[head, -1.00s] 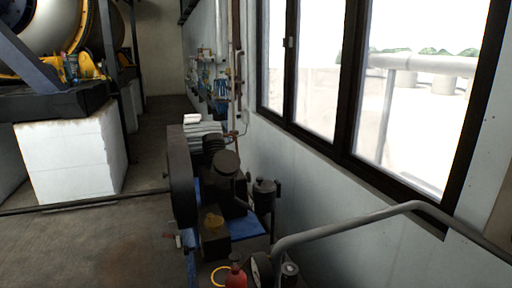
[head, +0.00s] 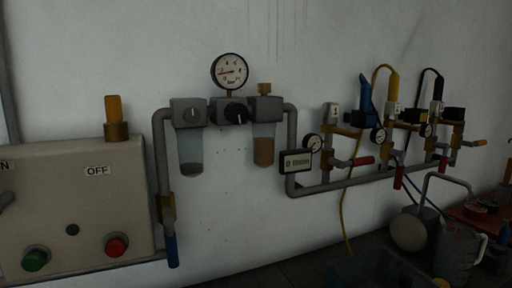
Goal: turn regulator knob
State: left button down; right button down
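The regulator knob (head: 236,111) is a black knob at the front of a grey air unit on the wall, in the upper middle of the head view. A round white pressure gauge (head: 230,71) stands directly above it. A grey filter block with a clear bowl (head: 190,150) is on its left. A second block with an amber bowl (head: 264,148) and a brass cap is on its right. Neither of my grippers is in view, and nothing touches the knob.
A beige control box (head: 75,215) with green and red buttons is at the left. A blue-handled valve (head: 171,245) hangs beside it. Pipes with several valves and gauges run right. The wall below the unit is bare.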

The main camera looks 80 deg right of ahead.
aim_at(236, 113)
jog(key=k+j+z, duration=0.1)
jog(key=z, duration=2.95)
